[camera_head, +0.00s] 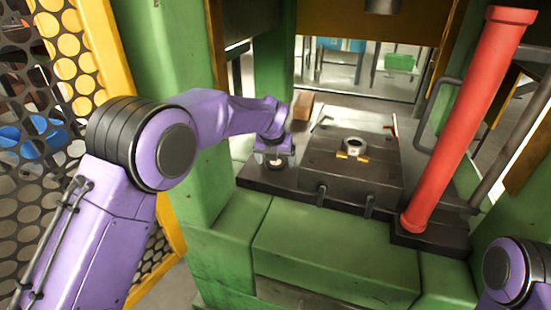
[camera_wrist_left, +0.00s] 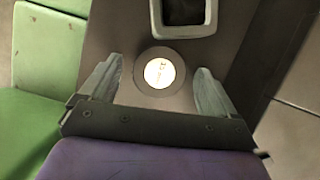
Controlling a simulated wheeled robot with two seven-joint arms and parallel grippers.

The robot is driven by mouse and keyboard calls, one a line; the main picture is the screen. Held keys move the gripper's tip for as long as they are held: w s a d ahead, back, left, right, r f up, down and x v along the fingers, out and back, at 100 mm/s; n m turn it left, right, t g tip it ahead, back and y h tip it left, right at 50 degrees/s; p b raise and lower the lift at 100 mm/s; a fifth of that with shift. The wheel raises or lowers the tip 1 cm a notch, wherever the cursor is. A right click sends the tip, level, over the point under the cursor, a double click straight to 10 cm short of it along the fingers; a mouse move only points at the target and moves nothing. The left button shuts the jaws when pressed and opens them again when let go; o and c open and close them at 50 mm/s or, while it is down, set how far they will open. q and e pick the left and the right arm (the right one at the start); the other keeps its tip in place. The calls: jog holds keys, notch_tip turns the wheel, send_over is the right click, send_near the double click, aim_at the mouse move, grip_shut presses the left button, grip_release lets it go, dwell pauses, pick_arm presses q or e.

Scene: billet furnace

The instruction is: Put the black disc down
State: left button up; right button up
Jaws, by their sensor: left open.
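The black disc (camera_wrist_left: 141,85), a dark round piece with a bright, glowing-looking centre, lies on the dark metal surface (camera_wrist_left: 112,42) in the left wrist view. My left gripper (camera_wrist_left: 161,68) is open, with one finger on each side of the disc and a visible gap to each. In the head view my left gripper (camera_head: 274,160) points down over the left end of the dark press bed (camera_head: 255,178). The disc is small and mostly hidden under it there. My right gripper is out of view; only a purple part of my right arm shows at lower right.
A dark block with a metal ring (camera_head: 354,146) and brass pieces sits mid-bed. A red cylinder (camera_head: 470,115) slants up at right. A green column (camera_head: 170,60) stands left, close to my arm. A brown block (camera_head: 302,106) lies behind my gripper. A rectangular frame (camera_wrist_left: 183,30) lies beyond the disc.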

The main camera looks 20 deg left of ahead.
pick_arm(q)
jog(key=p+v, duration=0.1)
jog(key=v, duration=1.1)
jog(key=shift+r, duration=0.1)
